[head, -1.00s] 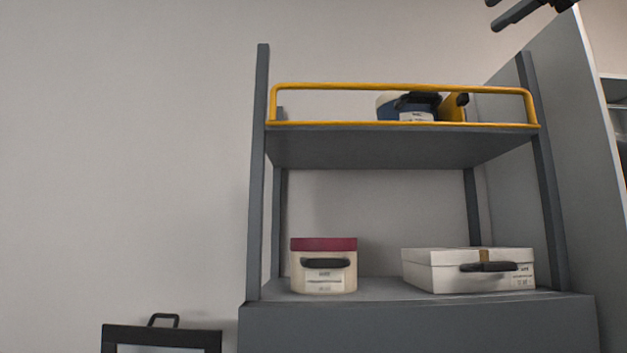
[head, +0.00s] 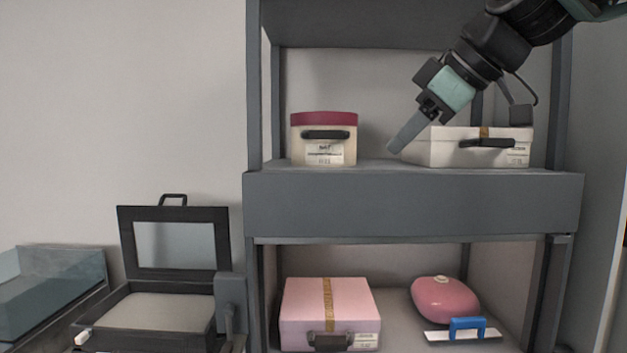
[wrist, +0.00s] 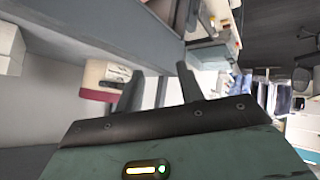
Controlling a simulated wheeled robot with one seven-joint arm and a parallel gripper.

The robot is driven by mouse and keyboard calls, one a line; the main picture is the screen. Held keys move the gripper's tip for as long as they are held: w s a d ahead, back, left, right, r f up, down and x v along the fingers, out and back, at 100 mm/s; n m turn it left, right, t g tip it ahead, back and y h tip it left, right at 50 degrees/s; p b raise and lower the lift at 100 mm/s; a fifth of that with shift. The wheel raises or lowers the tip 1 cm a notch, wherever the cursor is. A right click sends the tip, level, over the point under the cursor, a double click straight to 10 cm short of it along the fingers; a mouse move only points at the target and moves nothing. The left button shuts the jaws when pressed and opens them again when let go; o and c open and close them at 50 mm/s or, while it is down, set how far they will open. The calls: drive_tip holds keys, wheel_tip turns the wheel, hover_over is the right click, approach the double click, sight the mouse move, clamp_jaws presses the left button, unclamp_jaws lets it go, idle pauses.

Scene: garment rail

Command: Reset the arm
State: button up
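My gripper (head: 405,136) hangs in from the upper right in the head view, pointing down and left. It appears in front of the middle shelf, between the round box and the white box. In the wrist view its two fingers (wrist: 157,84) stand apart with nothing held between them. My arm and gripper hide part of the white box's upper left and the rack's right post.
A round cream box with a red lid (head: 323,142) and a white box (head: 480,150) sit on the rack's middle shelf (head: 410,205). Below are a pink box (head: 300,305) and a pink rounded case (head: 444,298). An open black case (head: 150,310) stands at left.

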drive_tip(key=s+a+f+m+g+h+b, duration=0.15)
drive_tip(key=s+f, duration=0.45)
drive_tip(key=f, duration=0.6)
drive_tip(key=s+a+f+m+g+h, duration=0.1)
drive_tip(key=s+a+f+m+g, duration=0.3)
drive_tip(key=f, duration=0.7)
drive_tip(key=s+d+f+g+h+b, duration=0.1)
drive_tip(key=s+d+f, duration=0.2)
drive_tip(key=s+f, duration=0.5)
drive_tip(key=s+d+f+g+h, duration=0.1)
drive_tip(key=s+d+f+h, duration=0.1)
drive_tip(key=s+f, duration=0.5)
drive_tip(key=shift+s+d+f+b, duration=0.35)
drive_tip(key=shift+s+d+f, duration=0.05)
drive_tip(key=shift+f, duration=0.05)
